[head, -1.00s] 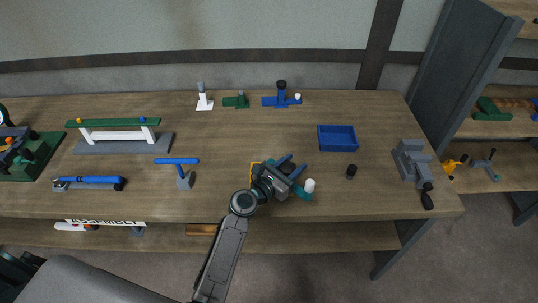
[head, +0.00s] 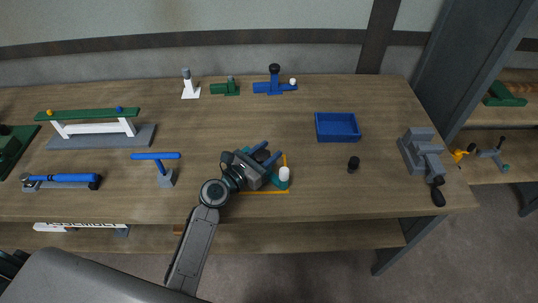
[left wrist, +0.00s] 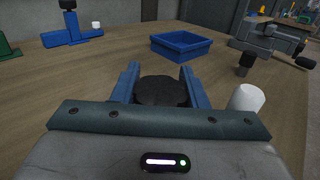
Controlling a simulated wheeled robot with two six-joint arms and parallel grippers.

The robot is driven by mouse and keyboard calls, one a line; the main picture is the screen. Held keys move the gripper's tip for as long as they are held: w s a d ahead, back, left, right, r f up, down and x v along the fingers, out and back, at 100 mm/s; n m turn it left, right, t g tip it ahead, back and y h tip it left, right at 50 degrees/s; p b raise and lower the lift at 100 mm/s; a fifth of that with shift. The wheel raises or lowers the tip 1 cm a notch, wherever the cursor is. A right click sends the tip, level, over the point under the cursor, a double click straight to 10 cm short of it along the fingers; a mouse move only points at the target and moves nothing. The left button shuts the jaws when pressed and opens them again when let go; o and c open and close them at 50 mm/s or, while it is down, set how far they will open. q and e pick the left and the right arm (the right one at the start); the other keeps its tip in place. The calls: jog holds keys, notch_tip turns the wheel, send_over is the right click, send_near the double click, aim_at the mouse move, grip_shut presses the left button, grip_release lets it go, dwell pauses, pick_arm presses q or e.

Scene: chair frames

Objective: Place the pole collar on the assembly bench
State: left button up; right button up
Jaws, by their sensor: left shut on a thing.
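The assembly bench (head: 230,130) is a long wooden table. My left gripper (head: 262,155) is shut on the pole collar, over the front middle of the bench. The collar's teal body (head: 281,184) and white cylinder (head: 284,174) show at the gripper's right side. In the left wrist view a black round knob (left wrist: 160,91) sits between the blue fingers, with the white cylinder (left wrist: 247,99) to the right. The collar is over a yellow outline (head: 268,193) marked on the bench, partly hidden by the gripper. I cannot tell whether it touches the wood. My right gripper is not in view.
A blue tray (head: 337,127), a small black knob (head: 353,164) and a grey vise (head: 420,152) stand to the right. A blue-handled tool (head: 158,160) stands to the left. A blue fitting (head: 272,87) and a green fitting (head: 225,89) are at the back. The middle behind the gripper is clear.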

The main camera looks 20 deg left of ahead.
pick_arm(q)
jog(key=shift+s+r, duration=0.1)
jog(key=shift+s+a, duration=0.15)
jog(key=o, duration=1.1)
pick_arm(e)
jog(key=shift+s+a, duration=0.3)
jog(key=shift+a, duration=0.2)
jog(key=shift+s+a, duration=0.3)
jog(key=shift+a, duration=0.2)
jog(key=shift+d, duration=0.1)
